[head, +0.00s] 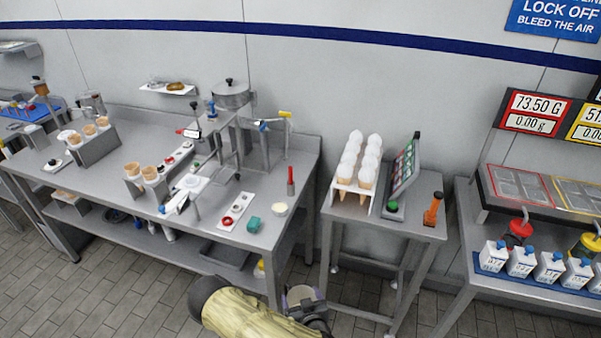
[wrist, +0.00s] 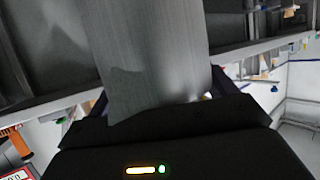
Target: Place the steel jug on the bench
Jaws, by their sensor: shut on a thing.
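My gripper (head: 308,308) is low at the bottom of the head view, in front of the gap between the long bench and the small table. It is shut on the steel jug, whose brushed grey side (wrist: 150,55) fills the upper middle of the wrist view. In the head view only a small round part of the jug (head: 299,294) shows at the gripper. Its handle and base cannot be made out. The long steel bench (head: 262,205) stands to the left, with the gripper apart from it, beyond its right front corner.
The bench carries cone holders (head: 97,148), a lidded steel pot (head: 231,93), stands and small parts; bare patches lie near its right end. The small table (head: 405,226) holds a white cone rack (head: 350,190) and an orange tool (head: 433,209). Bottles (head: 520,262) stand on the right table.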

